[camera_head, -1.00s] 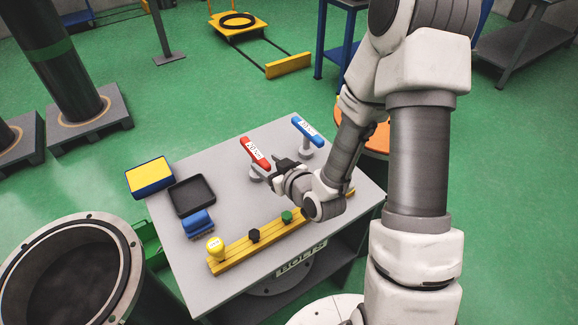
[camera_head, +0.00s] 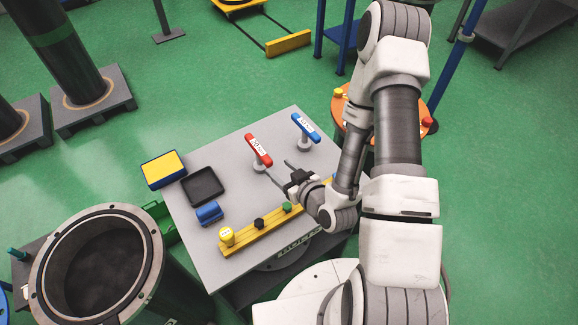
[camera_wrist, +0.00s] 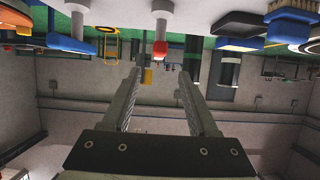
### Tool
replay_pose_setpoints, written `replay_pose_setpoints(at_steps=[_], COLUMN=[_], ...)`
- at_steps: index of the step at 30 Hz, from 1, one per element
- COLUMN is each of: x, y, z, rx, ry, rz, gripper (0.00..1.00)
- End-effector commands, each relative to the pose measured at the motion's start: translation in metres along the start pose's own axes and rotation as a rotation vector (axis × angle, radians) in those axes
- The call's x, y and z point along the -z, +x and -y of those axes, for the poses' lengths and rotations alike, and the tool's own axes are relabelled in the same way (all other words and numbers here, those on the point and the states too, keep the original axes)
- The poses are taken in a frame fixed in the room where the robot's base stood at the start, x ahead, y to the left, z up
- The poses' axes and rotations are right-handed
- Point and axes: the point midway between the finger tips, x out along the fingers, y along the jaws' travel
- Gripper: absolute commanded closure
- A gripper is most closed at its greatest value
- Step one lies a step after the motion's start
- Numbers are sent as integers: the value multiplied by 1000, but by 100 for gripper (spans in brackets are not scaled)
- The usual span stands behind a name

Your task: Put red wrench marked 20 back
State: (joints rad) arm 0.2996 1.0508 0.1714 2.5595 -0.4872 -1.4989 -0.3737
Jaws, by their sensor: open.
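The red wrench (camera_head: 259,151) with a white label sits on top of a short grey post (camera_head: 259,166) on the grey table (camera_head: 190,240). The label's number is too small to read surely. My gripper (camera_head: 279,168) is open and empty, just to the right of and below the red wrench, with its fingers apart from it. In the wrist view, which looks upside down, the red wrench (camera_wrist: 160,48) shows end-on beyond the two spread fingers (camera_wrist: 162,90). The blue wrench (camera_head: 306,127) sits on its own post to the right; it also shows in the wrist view (camera_wrist: 68,44).
On the table are a black tray (camera_head: 203,186), a blue object (camera_head: 209,212), a blue and yellow box (camera_head: 163,169) and a yellow rack (camera_head: 262,236) with coloured knobs. An open flanged cylinder (camera_head: 95,265) stands at lower left. An orange round table (camera_head: 352,118) is behind my arm.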

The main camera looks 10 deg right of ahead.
Motion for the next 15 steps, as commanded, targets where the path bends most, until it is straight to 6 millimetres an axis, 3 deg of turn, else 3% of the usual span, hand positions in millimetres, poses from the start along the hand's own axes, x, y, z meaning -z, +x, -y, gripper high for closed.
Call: replay_pose_setpoints(at_steps=[6, 15], x=[4, 1], y=[-22, -36], z=[0, 0], rx=[-1, 0], ry=[2, 0], rz=[3, 2], gripper=[40, 40])
